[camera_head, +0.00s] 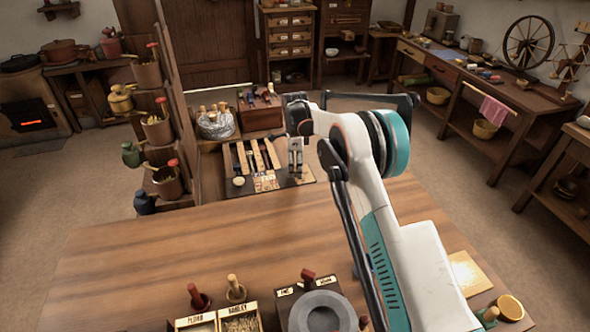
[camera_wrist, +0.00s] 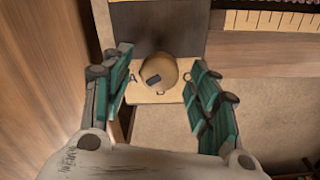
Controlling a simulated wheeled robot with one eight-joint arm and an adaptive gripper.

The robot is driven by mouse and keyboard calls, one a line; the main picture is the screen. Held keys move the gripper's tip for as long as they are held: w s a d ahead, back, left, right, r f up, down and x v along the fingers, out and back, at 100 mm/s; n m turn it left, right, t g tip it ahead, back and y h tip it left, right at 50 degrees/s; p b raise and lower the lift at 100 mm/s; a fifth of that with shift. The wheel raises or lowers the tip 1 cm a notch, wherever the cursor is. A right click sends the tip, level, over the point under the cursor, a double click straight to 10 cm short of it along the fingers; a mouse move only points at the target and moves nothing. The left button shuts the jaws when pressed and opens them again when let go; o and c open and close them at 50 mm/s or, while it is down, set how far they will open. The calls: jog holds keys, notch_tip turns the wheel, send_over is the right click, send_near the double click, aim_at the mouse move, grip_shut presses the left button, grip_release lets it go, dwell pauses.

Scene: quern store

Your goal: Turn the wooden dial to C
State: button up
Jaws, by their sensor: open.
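The wooden dial (camera_wrist: 157,76) is a round tan knob with a small dark rectangular mark on it, on a pale plate (camera_wrist: 145,97) with small dark marks around it. In the head view my gripper (camera_head: 296,174) points down over the right end of the dark board (camera_head: 265,190) and mostly hides the dial.
Wooden slats (camera_head: 257,156) lie on the dark board left of my gripper. A tall wooden panel (camera_head: 190,110) rises at the left. The near tabletop (camera_head: 200,240) is mostly bare, with grain boxes (camera_head: 240,322) at its front.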

jog(key=shift+f, duration=0.3)
jog(key=c, duration=1.1)
jog(key=shift+o, duration=0.2)
